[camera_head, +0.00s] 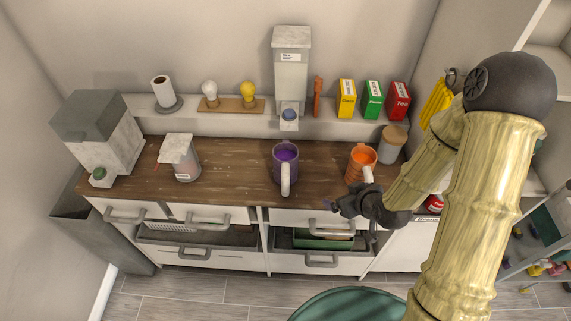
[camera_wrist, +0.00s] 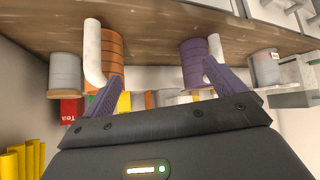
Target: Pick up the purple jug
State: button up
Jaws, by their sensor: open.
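The purple jug (camera_head: 285,160) stands upright on the wooden counter in the head view, its white handle facing the front. In the wrist view, which is turned upside down, the purple jug (camera_wrist: 196,62) shows beyond the right finger, with its pale handle beside it. My gripper (camera_head: 335,206) is at the counter's front edge, right of the purple jug and in front of the orange jug. In the wrist view my gripper (camera_wrist: 160,85) has its two purple fingers spread apart with nothing between them. It touches neither jug as far as I can see.
The orange jug (camera_head: 361,163) stands close behind my gripper, and a grey canister (camera_head: 391,145) is beyond it. A labelled container (camera_head: 184,160) stands left on the counter (camera_head: 230,165). Open drawers (camera_head: 313,240) jut out below.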

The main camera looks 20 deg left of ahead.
jog(key=s+a+r+t+y+p, duration=0.1)
jog(key=a+r+t+y+p, duration=0.1)
jog(key=a, duration=0.5)
jog(key=shift+a+r+n+y+p, duration=0.2)
jog(key=shift+r+n+y+p, duration=0.2)
jog(key=shift+r+y+p, duration=0.7)
jog(key=shift+f, duration=0.15)
send_near(293, 161)
jog(key=x, duration=0.6)
jog(key=shift+w+a+f+p, duration=0.25)
jog(key=shift+a+p, duration=0.1)
jog(key=shift+p, duration=0.1)
jog(key=shift+s, duration=0.1)
